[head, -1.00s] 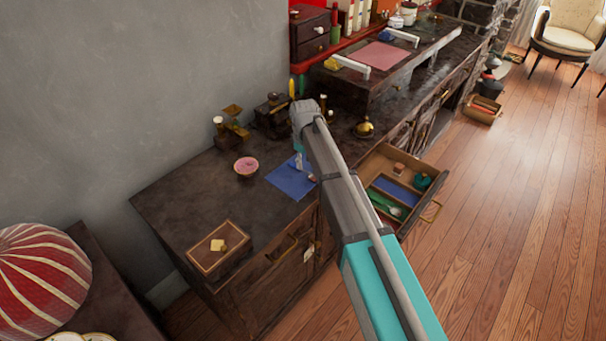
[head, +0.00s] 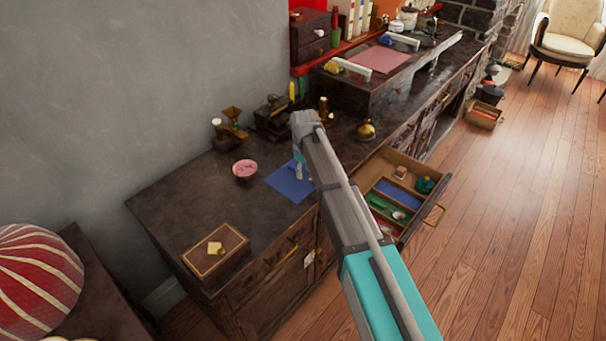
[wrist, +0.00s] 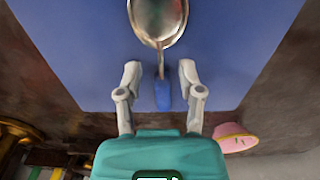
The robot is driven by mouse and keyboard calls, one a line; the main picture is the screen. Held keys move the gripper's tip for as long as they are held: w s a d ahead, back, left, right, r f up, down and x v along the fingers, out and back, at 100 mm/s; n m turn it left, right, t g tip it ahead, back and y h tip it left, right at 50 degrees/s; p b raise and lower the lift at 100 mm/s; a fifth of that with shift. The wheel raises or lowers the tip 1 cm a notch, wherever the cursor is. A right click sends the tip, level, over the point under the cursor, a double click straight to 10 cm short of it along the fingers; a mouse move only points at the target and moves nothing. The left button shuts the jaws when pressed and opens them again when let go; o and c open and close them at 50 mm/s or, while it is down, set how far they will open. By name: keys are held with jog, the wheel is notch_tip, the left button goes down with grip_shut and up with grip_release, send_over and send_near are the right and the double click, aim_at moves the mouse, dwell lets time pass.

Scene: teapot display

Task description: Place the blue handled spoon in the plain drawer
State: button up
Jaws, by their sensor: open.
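The spoon has a shiny metal bowl (wrist: 160,18) and a short blue handle (wrist: 162,95). In the wrist view it lies on the blue mat (wrist: 75,45), with its handle toward me. My gripper (wrist: 160,72) is open, one finger on each side of the spoon's neck and handle, with gaps on both sides. In the head view my gripper (head: 300,172) is over the blue mat (head: 284,187) on the dark counter, and the spoon is hidden or too small to make out. The open drawer (head: 428,222) has blue, green and red sections; which one is plain is unclear.
A pink bowl (head: 244,169) stands left of the mat and shows in the wrist view (wrist: 232,138). A brown box (head: 216,249) sits at the counter's near end. A brass bell (head: 366,131) and a grinder (head: 273,116) stand farther back. Small items lie in the drawer.

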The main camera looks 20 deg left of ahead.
grip_shut()
jog(key=shift+r, duration=0.2)
dwell(0.3)
jog(key=shift+r+p, duration=0.75)
jog(key=shift+p, duration=0.25)
jog(key=s+d+r+p, duration=0.7)
jog(key=s+r+p, duration=0.4)
jog(key=shift+s+d, duration=0.3)
jog(key=shift+s, duration=0.05)
